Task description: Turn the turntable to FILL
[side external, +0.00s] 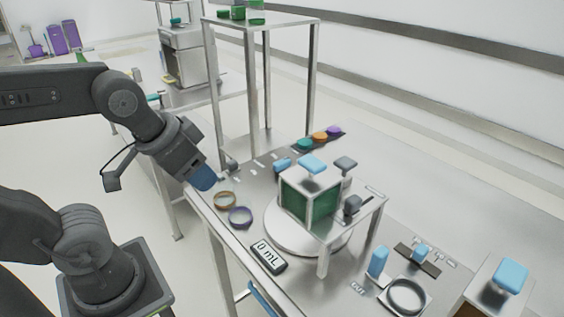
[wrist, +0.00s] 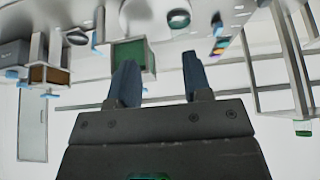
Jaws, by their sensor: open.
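The turntable (side external: 279,231) is a white round disc on the steel table, under a small metal frame. A green-sided bin (side external: 311,201) with pale edges stands on it. A blue block (side external: 312,163) sits on top of the bin. My gripper (side external: 203,180) is at the table's left edge, left of the turntable and apart from it. In the wrist view its two blue fingers (wrist: 159,75) are spread with nothing between them. The green bin also shows in the wrist view (wrist: 130,54), beyond the fingers. I can read no FILL mark.
A display reading "0 mL" (side external: 268,256) lies in front of the turntable. A brown ring (side external: 224,200) and a purple ring (side external: 240,216) lie near my gripper. A tall metal rack (side external: 208,90) stands behind. Blue-handled parts (side external: 378,262) and a dark ring (side external: 406,295) are at the right.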

